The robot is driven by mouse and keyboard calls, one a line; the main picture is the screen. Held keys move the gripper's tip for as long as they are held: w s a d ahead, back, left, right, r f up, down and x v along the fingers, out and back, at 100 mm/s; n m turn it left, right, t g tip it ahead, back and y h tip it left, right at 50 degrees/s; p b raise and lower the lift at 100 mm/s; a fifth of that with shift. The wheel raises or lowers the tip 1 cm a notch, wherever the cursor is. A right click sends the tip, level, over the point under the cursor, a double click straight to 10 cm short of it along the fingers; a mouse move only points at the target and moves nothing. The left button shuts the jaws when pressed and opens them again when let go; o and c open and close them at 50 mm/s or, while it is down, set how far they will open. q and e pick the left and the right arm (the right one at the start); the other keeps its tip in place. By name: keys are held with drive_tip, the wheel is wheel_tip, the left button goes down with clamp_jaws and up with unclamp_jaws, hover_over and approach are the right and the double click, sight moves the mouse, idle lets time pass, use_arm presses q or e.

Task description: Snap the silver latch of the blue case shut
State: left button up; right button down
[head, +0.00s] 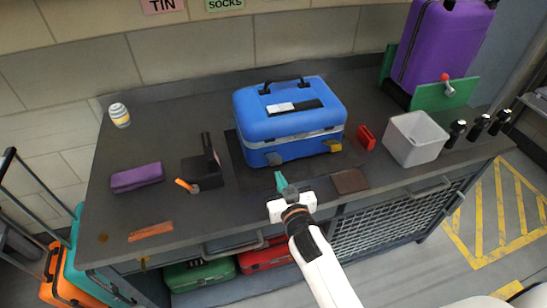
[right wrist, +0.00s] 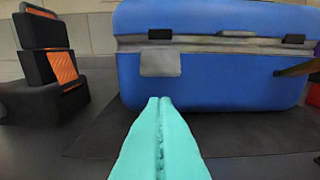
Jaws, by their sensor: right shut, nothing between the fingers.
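The blue case (head: 290,125) stands closed on a dark mat on the bench, its front facing me. The silver latch (head: 273,159) is a small grey plate at the left of its front. In the right wrist view the latch (right wrist: 160,62) hangs just below the grey seam band; whether it is fully seated I cannot tell. A yellow latch (head: 332,146) sits at the right of the front. My right gripper (head: 281,181) has teal fingers, shut and empty, in front of and below the silver latch. In the wrist view its fingertips (right wrist: 160,102) appear just under the plate. My left gripper is not in view.
A black holder (head: 203,174) with an orange-handled tool stands left of the case. A brown pad (head: 350,181) lies right of my gripper. A red block (head: 366,136) and a grey bin (head: 414,139) stand to the right. A purple box (head: 137,177) lies at left.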

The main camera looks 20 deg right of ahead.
sight(273, 158)
drive_tip(key=shift+w+a+b, duration=0.1)
drive_tip(key=shift+w+b, duration=0.2)
drive_tip(key=shift+w, duration=2.85)
drive_tip(key=shift+s, duration=0.3)
drive_tip(key=shift+s+p, duration=0.35)
drive_tip(key=shift+s, duration=0.2)
drive_tip(key=shift+s, duration=0.1)
drive_tip(key=shift+s, duration=0.45)
drive_tip(key=shift+r+p, duration=0.25)
drive_tip(key=shift+p, duration=0.15)
